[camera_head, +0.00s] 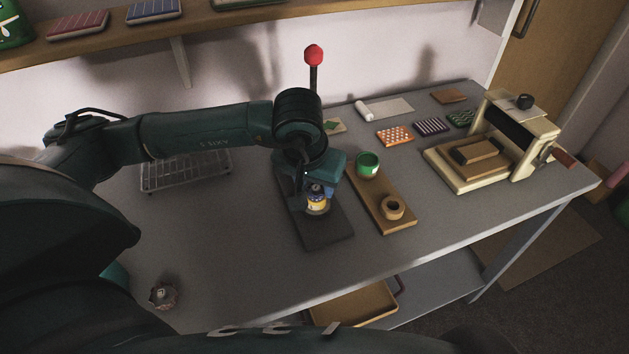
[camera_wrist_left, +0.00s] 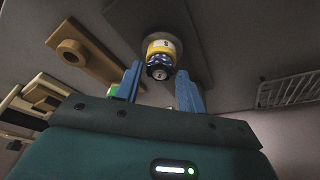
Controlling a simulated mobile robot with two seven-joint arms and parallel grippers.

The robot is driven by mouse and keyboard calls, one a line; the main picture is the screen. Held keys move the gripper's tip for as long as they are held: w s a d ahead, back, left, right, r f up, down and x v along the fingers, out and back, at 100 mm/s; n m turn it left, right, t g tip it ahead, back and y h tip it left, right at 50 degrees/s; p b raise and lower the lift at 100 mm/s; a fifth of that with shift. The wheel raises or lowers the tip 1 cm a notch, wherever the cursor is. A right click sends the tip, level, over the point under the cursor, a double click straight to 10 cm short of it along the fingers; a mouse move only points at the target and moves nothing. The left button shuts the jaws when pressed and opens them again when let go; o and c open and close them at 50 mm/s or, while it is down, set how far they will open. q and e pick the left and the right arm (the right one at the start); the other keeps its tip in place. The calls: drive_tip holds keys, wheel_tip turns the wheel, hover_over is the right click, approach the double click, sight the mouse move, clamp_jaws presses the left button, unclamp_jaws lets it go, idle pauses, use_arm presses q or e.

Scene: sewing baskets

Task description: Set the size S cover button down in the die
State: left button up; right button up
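The size S cover button (camera_wrist_left: 160,62), dark blue with a white pattern and a metal back, sits between the fingertips of my left gripper (camera_wrist_left: 160,68). My left gripper (camera_head: 317,190) points down over the die in the head view. I cannot tell whether the button touches the die. My right gripper is not in view.
A red-knobbed lever (camera_head: 313,55) rises behind my left arm. Right of the base, a wooden board (camera_head: 381,198) carries a green cup (camera_head: 368,165) and wooden ring (camera_head: 392,208). A cream machine (camera_head: 470,172) stands farther right, a wire rack (camera_head: 185,174) left. The front-left table is mostly clear.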

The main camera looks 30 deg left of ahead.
use_arm(q)
drive_tip(key=v, duration=1.3)
drive_tip(key=shift+r, duration=0.1)
